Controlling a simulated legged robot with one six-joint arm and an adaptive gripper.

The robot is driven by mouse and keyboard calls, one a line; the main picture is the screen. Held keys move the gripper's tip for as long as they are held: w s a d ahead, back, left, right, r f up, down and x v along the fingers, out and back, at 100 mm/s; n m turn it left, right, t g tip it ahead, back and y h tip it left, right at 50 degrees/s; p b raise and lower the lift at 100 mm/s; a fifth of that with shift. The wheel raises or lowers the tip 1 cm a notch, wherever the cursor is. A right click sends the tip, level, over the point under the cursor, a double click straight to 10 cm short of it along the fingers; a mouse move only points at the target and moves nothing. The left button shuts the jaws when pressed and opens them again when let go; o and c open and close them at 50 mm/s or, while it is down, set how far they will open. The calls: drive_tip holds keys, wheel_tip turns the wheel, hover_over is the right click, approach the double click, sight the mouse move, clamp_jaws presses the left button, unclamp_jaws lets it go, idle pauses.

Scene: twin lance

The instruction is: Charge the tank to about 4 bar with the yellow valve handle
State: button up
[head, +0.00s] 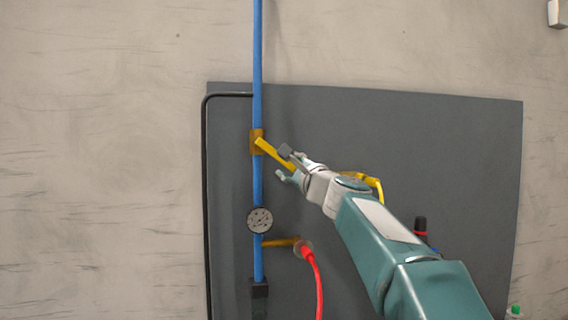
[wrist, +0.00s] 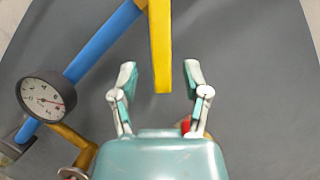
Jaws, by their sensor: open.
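The yellow valve handle (head: 269,150) slants down to the right from the brass valve body (head: 256,136) on the blue pipe (head: 257,60). In the wrist view the handle (wrist: 160,50) hangs between the two fingers, its end free, with a gap on both sides. My gripper (wrist: 161,78) is open around the handle's lower part. In the head view my gripper (head: 284,163) is at the handle's lower end and partly hides it. The round gauge (head: 260,220) sits on the pipe below the valve. It also shows in the wrist view (wrist: 46,96), with a red needle; its reading is too small to tell.
A dark grey panel (head: 400,130) stands behind the pipe. A brass branch (head: 280,242) leads right to a red hose (head: 318,285). A black tube (head: 206,190) runs along the panel's left edge. A black cylinder (head: 420,226) and a green-capped bottle (head: 515,310) are at lower right.

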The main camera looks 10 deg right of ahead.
drive_tip(key=shift+x, duration=1.2)
clamp_jaws()
